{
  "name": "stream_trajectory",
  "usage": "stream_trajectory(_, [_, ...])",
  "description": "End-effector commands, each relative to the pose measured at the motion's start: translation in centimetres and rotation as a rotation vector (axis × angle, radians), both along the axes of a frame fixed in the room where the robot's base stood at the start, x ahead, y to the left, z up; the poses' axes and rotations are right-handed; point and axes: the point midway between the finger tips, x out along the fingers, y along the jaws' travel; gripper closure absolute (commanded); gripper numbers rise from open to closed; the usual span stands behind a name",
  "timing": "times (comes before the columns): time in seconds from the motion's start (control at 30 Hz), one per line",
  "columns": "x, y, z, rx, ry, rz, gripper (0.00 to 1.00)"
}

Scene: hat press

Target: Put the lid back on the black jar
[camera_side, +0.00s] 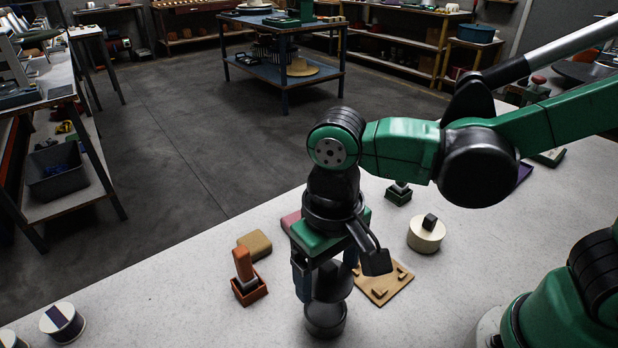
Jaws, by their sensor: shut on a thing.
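The black jar (325,322) stands upright on the pale worktop, at the lower middle of the side view, almost straight below my gripper. My gripper (328,270) points down and is shut on the dark lid (336,287), with its fingers on either side of the lid's knob. The lid looks roughly level and overlaps the top of the jar in this view. I cannot tell whether the lid touches the jar's rim or hangs just above it. The jar's opening is hidden behind the lid.
An orange box with an upright block (248,280) and a tan block (255,244) lie left of the jar. A tan board with raised pieces (384,286) and a cream round container (426,236) are to the right. White cylinders (62,322) stand far left. The worktop between is clear.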

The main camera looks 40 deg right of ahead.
Motion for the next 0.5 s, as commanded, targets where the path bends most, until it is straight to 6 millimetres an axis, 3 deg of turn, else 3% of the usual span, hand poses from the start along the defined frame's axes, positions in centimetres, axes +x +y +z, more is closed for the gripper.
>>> stream_trajectory(0.5, [0.1,0.0,-4.8,0.000,0.000,0.001,0.71])
